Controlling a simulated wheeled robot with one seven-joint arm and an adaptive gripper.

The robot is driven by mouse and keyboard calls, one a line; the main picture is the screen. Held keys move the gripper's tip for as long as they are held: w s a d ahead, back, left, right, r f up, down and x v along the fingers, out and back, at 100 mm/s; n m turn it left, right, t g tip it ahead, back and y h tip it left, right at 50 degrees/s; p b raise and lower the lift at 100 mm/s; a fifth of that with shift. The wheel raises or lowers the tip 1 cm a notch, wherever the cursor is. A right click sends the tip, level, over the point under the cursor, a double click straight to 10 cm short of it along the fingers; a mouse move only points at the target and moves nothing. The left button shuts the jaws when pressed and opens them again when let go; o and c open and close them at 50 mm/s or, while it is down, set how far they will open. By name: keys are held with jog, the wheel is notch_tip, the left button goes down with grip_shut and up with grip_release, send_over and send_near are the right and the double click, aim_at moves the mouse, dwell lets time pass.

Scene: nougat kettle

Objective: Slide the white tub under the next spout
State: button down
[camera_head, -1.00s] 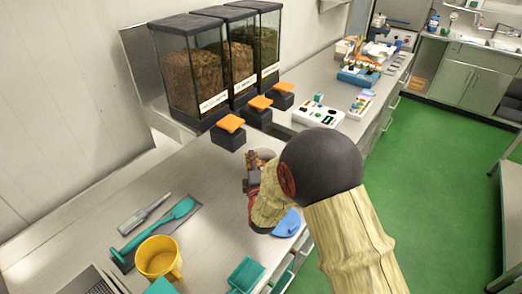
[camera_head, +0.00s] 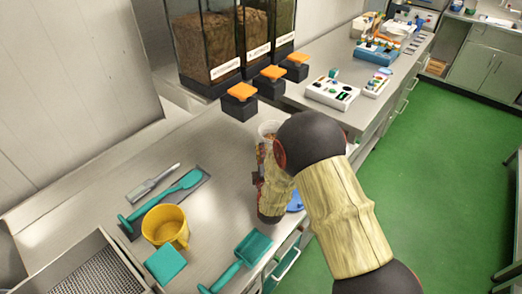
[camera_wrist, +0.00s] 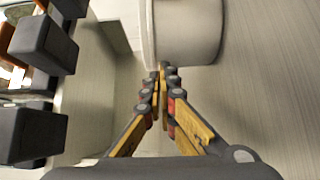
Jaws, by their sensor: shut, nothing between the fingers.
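The white tub (camera_head: 268,127) stands on the steel counter in front of the spouts, toward the room side. In the wrist view the tub (camera_wrist: 187,30) is a large pale cylinder just beyond the fingertips. My gripper (camera_wrist: 162,72) is shut and empty, its tips close to the tub's wall; I cannot tell if they touch. In the head view my gripper is mostly hidden behind my arm. Three dark spouts with orange tops, the nearest spout (camera_head: 241,97) among them, stand in a row below the bins.
Tall clear bins (camera_head: 208,47) stand behind the spouts. A yellow mug (camera_head: 165,226), a teal scoop (camera_head: 245,255), a teal spatula (camera_head: 165,200) and a wire-mesh tray (camera_head: 95,275) lie nearer. A white control box (camera_head: 332,93) is farther along.

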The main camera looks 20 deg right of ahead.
jog(key=w+d+b, duration=0.1)
jog(key=w+d, duration=0.2)
jog(key=d, duration=0.1)
jog(key=w+d+b, duration=0.2)
jog(key=d, duration=0.2)
jog(key=w+d+b, duration=0.1)
jog(key=w+d, duration=0.2)
jog(key=d, duration=0.1)
jog(key=shift+w+f+b, duration=0.1)
jog(key=shift+w+b, duration=0.25)
jog(key=shift+w+d, duration=0.3)
jog(key=shift+d, duration=0.05)
